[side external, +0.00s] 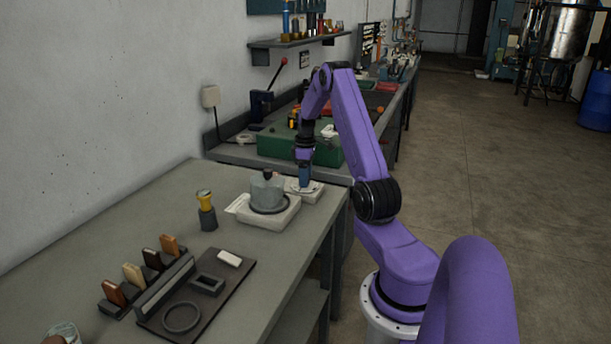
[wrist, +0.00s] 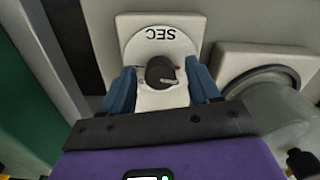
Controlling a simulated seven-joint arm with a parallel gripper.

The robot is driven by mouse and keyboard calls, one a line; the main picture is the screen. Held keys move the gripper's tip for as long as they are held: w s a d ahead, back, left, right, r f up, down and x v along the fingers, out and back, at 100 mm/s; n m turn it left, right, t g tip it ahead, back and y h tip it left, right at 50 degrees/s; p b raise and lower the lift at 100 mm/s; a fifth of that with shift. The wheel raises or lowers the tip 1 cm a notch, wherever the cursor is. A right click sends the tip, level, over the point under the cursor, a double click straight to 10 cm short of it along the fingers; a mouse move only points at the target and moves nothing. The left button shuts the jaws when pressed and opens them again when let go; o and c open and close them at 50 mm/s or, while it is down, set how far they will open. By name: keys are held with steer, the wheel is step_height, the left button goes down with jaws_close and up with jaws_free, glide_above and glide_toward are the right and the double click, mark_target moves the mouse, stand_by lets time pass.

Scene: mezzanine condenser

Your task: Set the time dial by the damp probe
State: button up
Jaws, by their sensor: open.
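The time dial is a black knob (wrist: 160,72) on a white round plate marked "SEC", which reads upside down in the wrist view. It sits on a pale box (side external: 313,193) near the table's far right corner. My gripper (side external: 305,182) points down over this box. In the wrist view its blue fingers (wrist: 160,88) are apart, one on each side of the knob; I cannot tell whether they touch it. A small yellow-topped instrument (side external: 205,199) in a dark grey holder stands left of the glass jar and may be the damp probe.
A clear jar with a dark top (side external: 267,190) stands on a pale base close left of the dial box; it shows in the wrist view (wrist: 275,110). Several wood samples (side external: 135,273) stand in a rack beside a dark tray (side external: 222,297). A green case (side external: 277,146) lies behind.

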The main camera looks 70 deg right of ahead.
steer(key=c, duration=1)
steer(key=shift+c, duration=0.2)
